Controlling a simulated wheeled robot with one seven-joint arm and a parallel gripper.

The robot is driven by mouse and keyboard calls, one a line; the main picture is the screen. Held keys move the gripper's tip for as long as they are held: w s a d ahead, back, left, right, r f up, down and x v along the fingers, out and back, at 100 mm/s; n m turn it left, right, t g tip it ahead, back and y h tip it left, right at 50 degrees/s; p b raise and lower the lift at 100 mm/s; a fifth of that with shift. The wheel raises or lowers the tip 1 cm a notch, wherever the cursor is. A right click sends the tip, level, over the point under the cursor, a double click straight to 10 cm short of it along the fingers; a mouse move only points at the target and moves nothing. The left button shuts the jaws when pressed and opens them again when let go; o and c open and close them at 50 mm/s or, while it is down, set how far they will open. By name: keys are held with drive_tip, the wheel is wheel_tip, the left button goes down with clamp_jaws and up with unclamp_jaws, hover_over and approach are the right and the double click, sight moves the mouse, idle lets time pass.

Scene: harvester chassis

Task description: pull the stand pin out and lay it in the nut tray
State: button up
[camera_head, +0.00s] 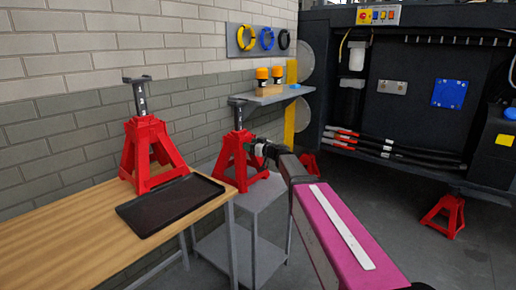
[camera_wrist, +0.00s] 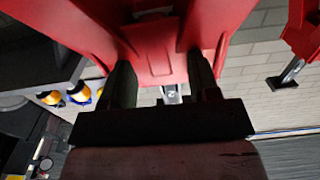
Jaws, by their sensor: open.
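A red jack stand (camera_head: 240,160) with a grey post (camera_head: 238,112) stands on a grey cart in the head view. In the wrist view its red body (camera_wrist: 165,50) fills the top, and a labelled part of the post (camera_wrist: 172,96) shows beyond my fingers. My gripper (camera_head: 254,149) is at the right side of this stand. In the wrist view its two dark fingers (camera_wrist: 161,75) are apart, close to the red body. I cannot make out the stand pin in either view. The black tray (camera_head: 170,207) lies on the wooden bench; its floor looks empty.
A second red stand (camera_head: 150,152) is on the wooden bench (camera_head: 70,235), behind the tray. A wall shelf (camera_head: 270,96) with orange-capped containers is above and right of my gripper. The dark chassis (camera_head: 415,100) is at the right. Another red stand (camera_head: 443,215) is under it.

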drive_tip(key=shift+x, duration=1)
drive_tip(key=c, duration=0.9)
drive_tip(key=v, duration=0.8)
drive_tip(key=shift+s+d, duration=0.1)
drive_tip(key=shift+d, duration=0.05)
drive_tip(key=shift+c, duration=0.2)
